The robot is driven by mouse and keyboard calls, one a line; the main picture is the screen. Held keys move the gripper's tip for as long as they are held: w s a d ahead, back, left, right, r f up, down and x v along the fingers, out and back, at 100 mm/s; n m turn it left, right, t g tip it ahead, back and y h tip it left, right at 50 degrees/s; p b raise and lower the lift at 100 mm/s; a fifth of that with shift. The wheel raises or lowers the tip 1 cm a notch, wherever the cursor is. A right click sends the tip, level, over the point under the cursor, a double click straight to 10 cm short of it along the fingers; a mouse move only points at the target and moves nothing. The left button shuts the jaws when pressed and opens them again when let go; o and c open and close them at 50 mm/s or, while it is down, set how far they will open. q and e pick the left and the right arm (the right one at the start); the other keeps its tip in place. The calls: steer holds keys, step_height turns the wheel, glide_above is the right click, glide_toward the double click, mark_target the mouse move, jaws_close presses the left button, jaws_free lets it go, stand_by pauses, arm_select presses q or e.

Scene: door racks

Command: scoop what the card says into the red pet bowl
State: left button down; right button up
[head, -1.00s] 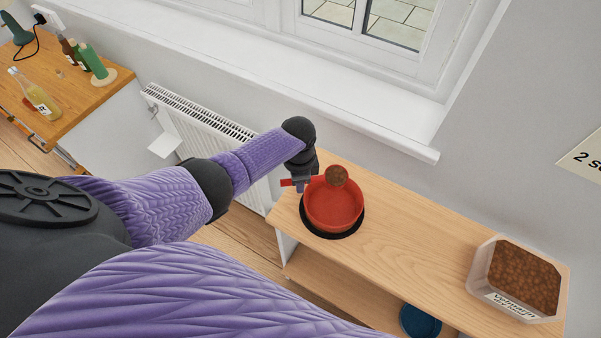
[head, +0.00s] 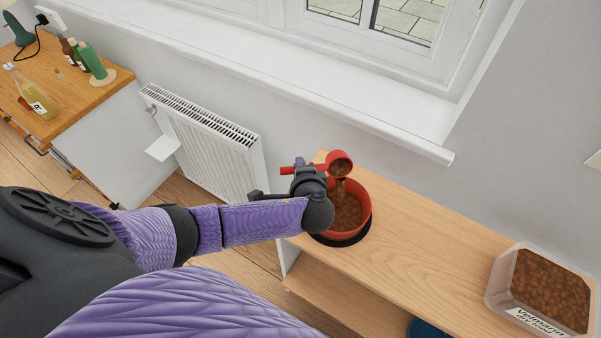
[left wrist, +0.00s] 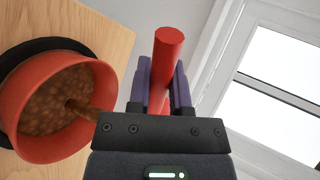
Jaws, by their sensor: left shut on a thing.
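The red pet bowl (head: 366,208) stands on a black mat (head: 346,241) on the wooden shelf unit, with brown kibble inside. It also shows in the left wrist view (left wrist: 25,132). My left gripper (head: 304,174) is shut on the red handle of a scoop (head: 340,156). The handle shows between the fingers in the left wrist view (left wrist: 162,70). The scoop cup is tilted over the bowl's far edge, and brown kibble streams from it into the bowl. Some kibble still shows in the cup. My right gripper is not in view. The card (head: 595,160) shows only a corner at the right edge.
A clear tub of kibble (head: 495,282) with a printed label stands at the right of the shelf top (head: 430,245). A blue object (head: 424,328) is partly visible on the lower shelf. A windowsill juts out above. The shelf top between bowl and tub is clear.

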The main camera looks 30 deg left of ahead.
arm_select(q)
steer(key=t+b, duration=0.1)
steer(key=t+y+b, duration=0.1)
steer(key=b, duration=0.1)
steer(key=shift+s+d+f+y, duration=0.1)
steer(key=shift+s+d+y, duration=0.1)
steer(key=shift+y, duration=0.1)
steer(key=m+t+y+b, duration=0.1)
steer(key=t+b, duration=0.3)
steer(key=s+d+r+m+t+y+b, duration=0.1)
steer(key=t+b, duration=0.2)
steer(key=b, duration=0.1)
steer(key=m+t+y+b, duration=0.1)
steer(key=t+b, duration=0.3)
steer(key=shift+s+d+r+m+t+y+b, duration=0.2)
steer(key=shift+s+r+m+t+y+b, duration=0.1)
steer(key=shift+r+b, duration=0.1)
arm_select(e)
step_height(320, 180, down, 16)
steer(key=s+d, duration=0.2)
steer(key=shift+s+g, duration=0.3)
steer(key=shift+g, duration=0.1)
arm_select(q)
steer(key=shift+f, duration=0.1)
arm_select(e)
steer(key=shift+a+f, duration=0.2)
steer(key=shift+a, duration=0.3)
